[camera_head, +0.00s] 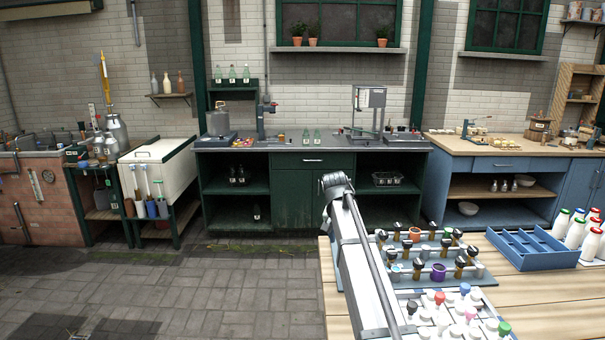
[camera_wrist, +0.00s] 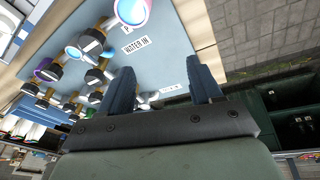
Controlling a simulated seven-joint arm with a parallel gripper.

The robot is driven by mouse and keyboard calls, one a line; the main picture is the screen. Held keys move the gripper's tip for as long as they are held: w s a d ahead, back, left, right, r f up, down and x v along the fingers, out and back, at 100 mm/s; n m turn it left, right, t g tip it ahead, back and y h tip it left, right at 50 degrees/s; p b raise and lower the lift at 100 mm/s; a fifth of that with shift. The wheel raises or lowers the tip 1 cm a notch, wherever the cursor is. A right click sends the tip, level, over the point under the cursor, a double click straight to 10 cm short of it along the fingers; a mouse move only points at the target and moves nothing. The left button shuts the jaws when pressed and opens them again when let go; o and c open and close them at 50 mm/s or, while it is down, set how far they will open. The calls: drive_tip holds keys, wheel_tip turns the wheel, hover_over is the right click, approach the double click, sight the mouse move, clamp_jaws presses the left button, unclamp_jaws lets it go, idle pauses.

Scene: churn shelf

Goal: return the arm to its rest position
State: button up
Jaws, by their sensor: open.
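My gripper shows in the wrist view (camera_wrist: 162,92) with its two dark blue fingers apart and nothing between them. In that view it is over or beside a blue-grey panel (camera_wrist: 175,45) with a "WATER IN" label and several dark-handled valves (camera_wrist: 92,40). In the head view my arm reaches forward from the bottom middle past the left side of the same panel on the wooden table; the fingertips cannot be made out there.
The wooden table (camera_head: 545,312) holds a blue divided crate (camera_head: 533,262), several white bottles (camera_head: 592,240) with coloured caps, and a rack of white bottles (camera_head: 462,318). A dark green counter (camera_head: 300,185) stands behind. The paved floor (camera_head: 200,290) on the left is clear.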

drive_tip(key=s+a+f+n, duration=0.4)
drive_tip(key=s+a+f, duration=0.1)
drive_tip(key=a+f, duration=0.5)
drive_tip(key=s+a+f+n, duration=0.3)
drive_tip(key=s+a+f, duration=0.1)
drive_tip(key=a+f, duration=0.55)
drive_tip(key=s+a+f+n+h, duration=0.1)
drive_tip(key=s+a+f+n, duration=0.35)
drive_tip(key=s+f, duration=0.85)
drive_tip(key=s+d+f+m+g, duration=0.1)
drive_tip(key=s+d+f+g, duration=0.1)
drive_tip(key=s+d+f, duration=0.65)
drive_tip(key=s+d+f+m+g, duration=0.2)
drive_tip(key=s+d+f, duration=0.3)
drive_tip(key=s+f, duration=0.65)
drive_tip(key=s+d+f+m+g+y, duration=0.1)
drive_tip(key=s+d+f+m+g, duration=0.1)
drive_tip(key=s+d, duration=0.5)
drive_tip(key=s+d+f+m+g+y, duration=0.2)
drive_tip(key=s+d, duration=0.5)
drive_tip(key=s, duration=0.5)
drive_tip(key=shift+d+f+m+g, duration=0.15)
drive_tip(key=shift+f+m+g, duration=0.15)
drive_tip(key=shift+g, duration=0.2)
